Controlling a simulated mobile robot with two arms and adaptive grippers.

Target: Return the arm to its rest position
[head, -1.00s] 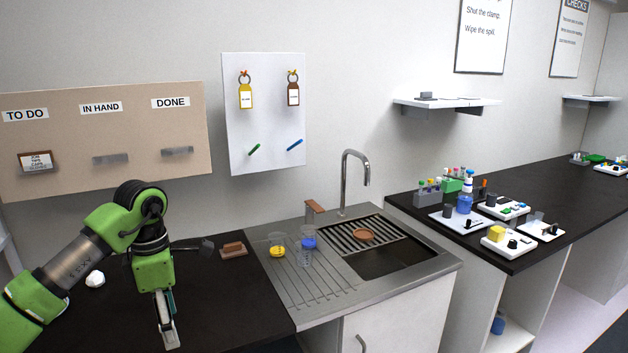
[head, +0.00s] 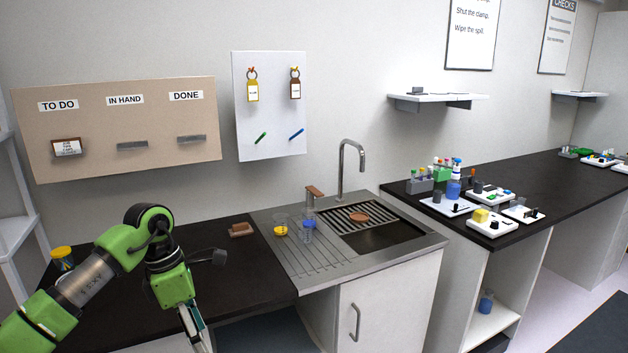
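My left arm (head: 118,255), green and grey, comes in from the lower left and is bent at a raised joint. Its forearm points down over the front of the dark left counter. My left gripper (head: 200,335) hangs low near the counter's front edge, partly cut off by the bottom of the picture. I see its fingers from the side and cannot tell whether they are apart. No object shows in it. My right gripper is not in view.
A yellow-lidded jar (head: 62,258) stands behind my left arm. A brown block (head: 241,230) lies near the sink unit (head: 300,262), which holds two small lidded containers. A board with a card (head: 67,147) hangs behind. The left counter's middle is mostly clear.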

